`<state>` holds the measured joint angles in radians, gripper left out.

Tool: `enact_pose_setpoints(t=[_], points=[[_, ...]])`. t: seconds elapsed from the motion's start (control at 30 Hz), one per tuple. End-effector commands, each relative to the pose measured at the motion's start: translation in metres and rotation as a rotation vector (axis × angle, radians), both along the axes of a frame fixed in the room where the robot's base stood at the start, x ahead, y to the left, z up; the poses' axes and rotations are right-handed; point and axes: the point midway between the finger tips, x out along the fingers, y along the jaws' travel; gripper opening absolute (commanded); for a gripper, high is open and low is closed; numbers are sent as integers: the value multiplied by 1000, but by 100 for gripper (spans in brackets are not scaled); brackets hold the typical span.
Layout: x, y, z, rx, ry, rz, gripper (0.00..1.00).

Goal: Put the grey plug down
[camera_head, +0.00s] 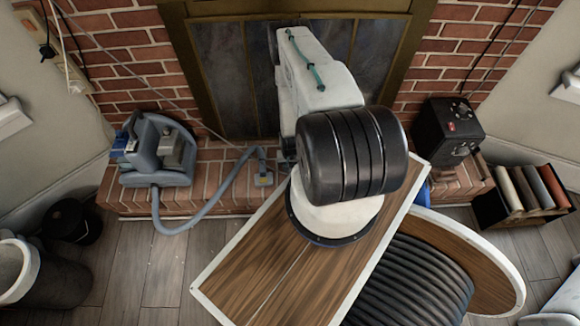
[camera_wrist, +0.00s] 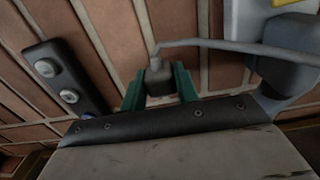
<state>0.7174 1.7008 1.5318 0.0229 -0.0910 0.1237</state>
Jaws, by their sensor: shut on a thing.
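In the wrist view my gripper (camera_wrist: 160,88) has its two green fingers closed on the sides of a small dark grey plug (camera_wrist: 159,72). A thin grey cable leaves the top of the plug and bends off to the right. Red brick (camera_wrist: 115,30) shows behind the plug; I cannot tell whether the plug touches it. In the head view my arm covers most of the gripper, and I cannot make out the plug there.
A dark strip with round sockets (camera_wrist: 68,78) lies left of my gripper. The grey vacuum (camera_head: 160,150) sits on the brick hearth (camera_head: 215,190) at left, its hose (camera_head: 212,205) reaching near my arm. A black box heater (camera_head: 447,130) stands at right.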

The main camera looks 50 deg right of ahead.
Motion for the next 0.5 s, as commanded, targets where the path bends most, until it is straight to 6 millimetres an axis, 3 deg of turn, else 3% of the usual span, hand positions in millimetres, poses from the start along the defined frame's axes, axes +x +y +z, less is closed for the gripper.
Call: enact_pose_setpoints(t=[0.37, 0.4, 0.43, 0.5], points=[[0, 0, -11, 1, 1, 0, 4], [0, 0, -11, 1, 1, 0, 41], [0, 0, -11, 1, 1, 0, 50], [0, 0, -10, 0, 0, 0, 52]])
